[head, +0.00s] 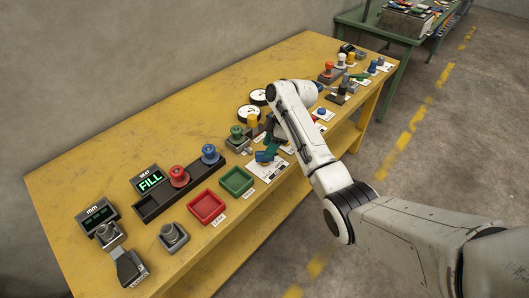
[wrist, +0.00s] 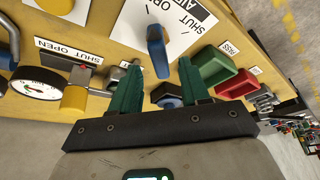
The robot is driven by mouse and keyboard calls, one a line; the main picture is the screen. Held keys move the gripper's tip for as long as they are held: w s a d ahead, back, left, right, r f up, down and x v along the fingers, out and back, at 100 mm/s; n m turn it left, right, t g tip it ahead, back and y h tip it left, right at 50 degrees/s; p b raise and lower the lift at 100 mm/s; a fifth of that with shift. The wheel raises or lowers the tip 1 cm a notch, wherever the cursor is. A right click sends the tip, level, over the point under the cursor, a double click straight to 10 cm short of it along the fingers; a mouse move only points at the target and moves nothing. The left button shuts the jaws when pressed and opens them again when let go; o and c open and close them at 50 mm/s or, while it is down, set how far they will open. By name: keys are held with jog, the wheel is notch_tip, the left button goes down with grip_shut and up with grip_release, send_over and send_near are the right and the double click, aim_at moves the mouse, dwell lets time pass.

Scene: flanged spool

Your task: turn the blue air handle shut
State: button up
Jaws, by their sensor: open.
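The blue air handle (wrist: 157,48) stands on a white card marked SHUT and AIR in the wrist view. It points roughly along the gripper's fingers, and I cannot tell which marking it is set to. My gripper (wrist: 160,65) is open, with one green finger on each side of the handle's near end. No contact shows, and I cannot tell how far the fingertips are above the card. In the head view the blue handle (head: 262,157) and white card (head: 268,174) lie just below my gripper (head: 271,146), partly covered by it.
A green tray (head: 236,181) and a red tray (head: 207,207) lie left of the card on the yellow bench (head: 130,130). Several fixtures crowd the bench's far right end.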

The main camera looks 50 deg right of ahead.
jog(key=shift+x, duration=2.1)
grip_shut()
